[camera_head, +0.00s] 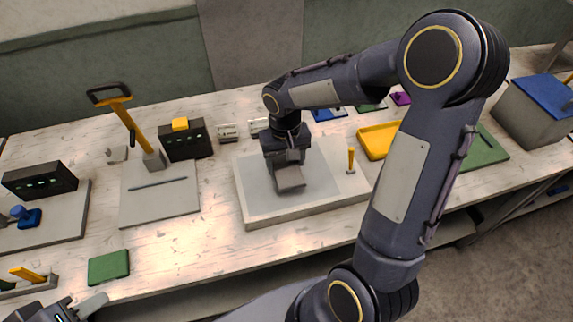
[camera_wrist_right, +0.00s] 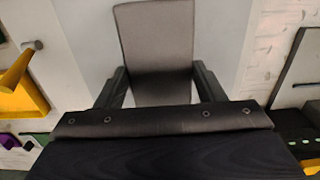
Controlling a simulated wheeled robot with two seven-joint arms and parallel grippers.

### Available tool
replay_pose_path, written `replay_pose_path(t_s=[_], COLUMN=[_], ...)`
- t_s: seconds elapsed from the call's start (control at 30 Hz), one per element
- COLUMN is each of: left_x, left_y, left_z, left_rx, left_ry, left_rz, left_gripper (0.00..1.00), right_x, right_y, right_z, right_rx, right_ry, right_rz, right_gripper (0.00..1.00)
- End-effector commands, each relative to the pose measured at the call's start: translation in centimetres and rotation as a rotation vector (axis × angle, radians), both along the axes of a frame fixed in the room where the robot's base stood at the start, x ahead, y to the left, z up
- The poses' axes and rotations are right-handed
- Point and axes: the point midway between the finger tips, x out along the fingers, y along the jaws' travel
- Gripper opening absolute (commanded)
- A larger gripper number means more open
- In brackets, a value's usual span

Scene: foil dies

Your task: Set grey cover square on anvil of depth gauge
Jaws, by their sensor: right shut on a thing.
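My right gripper (camera_head: 288,168) is shut on a flat grey cover (camera_head: 290,179). In the right wrist view the cover (camera_wrist_right: 155,45) stands out between the two dark fingers (camera_wrist_right: 158,88). It is over the pale grey pad of a broad light board (camera_head: 255,215); I cannot tell whether it touches. Which fixture is the depth gauge is unclear: a black box with green lights (camera_head: 40,180) stands on a grey plate at the left, and another black box (camera_head: 187,143) has a yellow block on top. My left gripper (camera_head: 80,308) is partly cut off at the bottom left.
A yellow-handled lever (camera_head: 130,125) stands behind a grey slab (camera_head: 160,205). A yellow peg (camera_head: 351,160) stands at the board's right, near a yellow tray (camera_head: 376,141). A green block (camera_head: 108,267) lies at the front left. A grey bin (camera_head: 530,115) is far right.

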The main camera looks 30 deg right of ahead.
Motion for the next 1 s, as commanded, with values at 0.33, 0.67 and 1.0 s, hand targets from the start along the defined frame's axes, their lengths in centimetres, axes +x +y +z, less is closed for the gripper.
replay_pose_path(t_s=[0.33,0.67,1.0], left_x=[0.0,0.0,0.0], left_y=[0.0,0.0,0.0], left_z=[0.5,0.2,0.2], left_rx=[0.0,0.0,0.0], left_ry=[0.0,0.0,0.0], left_rz=[0.0,0.0,0.0], left_gripper=[0.36,0.36,0.36], right_x=[0.5,0.5,0.5], right_y=[-0.7,-0.6,-0.6], right_z=[-4.0,-4.3,-4.3], right_rx=[0.0,0.0,0.0], right_ry=[0.002,0.0,0.0], right_rz=[-0.002,-0.001,-0.001], right_gripper=[0.35,0.35,0.85])
